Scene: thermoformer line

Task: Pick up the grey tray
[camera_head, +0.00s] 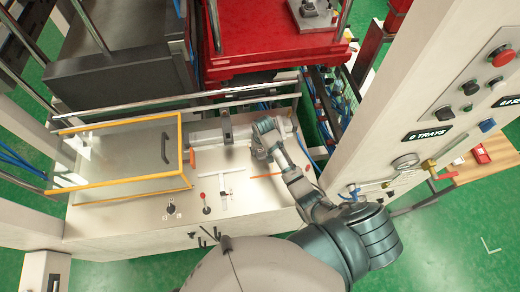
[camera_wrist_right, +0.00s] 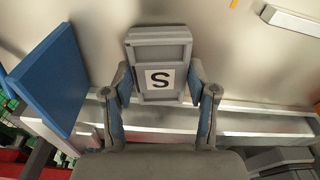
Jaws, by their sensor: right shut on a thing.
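The grey tray (camera_wrist_right: 160,50) is small, with a raised rim and a white label bearing a black S. In the wrist view it stands between the two blue-padded fingers of my right gripper (camera_wrist_right: 160,92), which is shut on it. In the head view my right gripper (camera_head: 262,138) is over the pale machine bed, beside the grey rail; the tray is mostly hidden by the gripper there. I cannot tell whether the tray touches the bed. My left gripper is in neither view.
A yellow-framed guard (camera_head: 181,145) with a dark handle stands left on the bed. Small levers (camera_head: 206,207) are along the front. A red press block (camera_head: 275,50) is behind, and a control panel (camera_head: 470,90) is at right. A blue panel (camera_wrist_right: 52,82) is left of the tray.

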